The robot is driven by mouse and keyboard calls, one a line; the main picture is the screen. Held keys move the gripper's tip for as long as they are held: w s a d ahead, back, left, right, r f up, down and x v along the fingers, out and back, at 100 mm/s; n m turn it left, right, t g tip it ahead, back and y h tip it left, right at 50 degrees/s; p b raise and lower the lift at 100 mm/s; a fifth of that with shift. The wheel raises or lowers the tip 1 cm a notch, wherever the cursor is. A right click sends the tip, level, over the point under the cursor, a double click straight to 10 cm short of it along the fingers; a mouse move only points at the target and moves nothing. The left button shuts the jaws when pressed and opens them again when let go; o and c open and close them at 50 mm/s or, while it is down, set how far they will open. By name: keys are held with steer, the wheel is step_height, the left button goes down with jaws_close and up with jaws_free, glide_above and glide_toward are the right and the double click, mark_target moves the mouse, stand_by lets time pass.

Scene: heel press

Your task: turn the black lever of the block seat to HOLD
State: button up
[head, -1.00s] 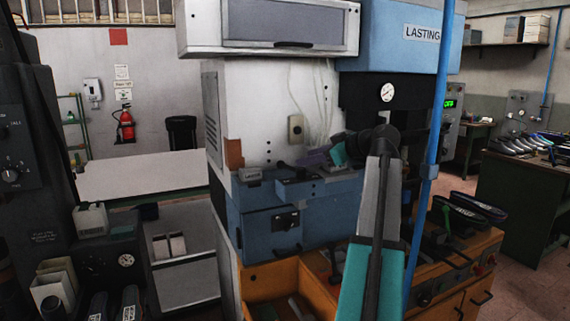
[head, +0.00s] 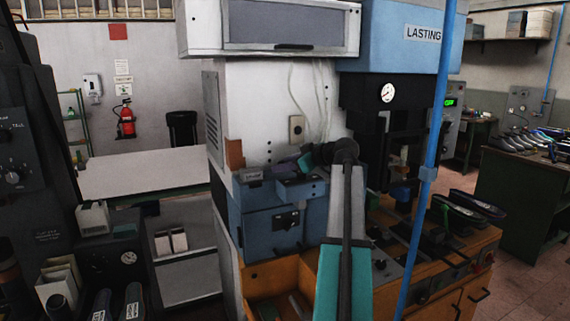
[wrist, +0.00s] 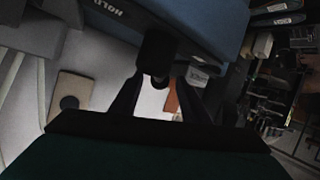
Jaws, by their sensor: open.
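The block seat (head: 310,190) is a blue box on the front of the white machine in the head view. Its blue body (wrist: 205,25) fills the top of the wrist view, with the word HOLD printed at upper left. The black lever (wrist: 156,52) sticks out from it towards the camera. My gripper (wrist: 160,80) is open, with one dark finger on each side of the lever's end. I cannot tell whether either finger touches it. In the head view my gripper (head: 287,166) is small at the seat's top, and the lever is hard to make out there.
The white machine body (head: 270,110) rises behind the seat. A blue vertical pole (head: 425,170) stands to the right. An orange open drawer (head: 265,280) lies below. A wooden bench with shoes (head: 470,207) is at the right.

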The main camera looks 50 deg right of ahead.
jaws_close()
steer(key=shift+a, duration=0.1)
stand_by(0.3)
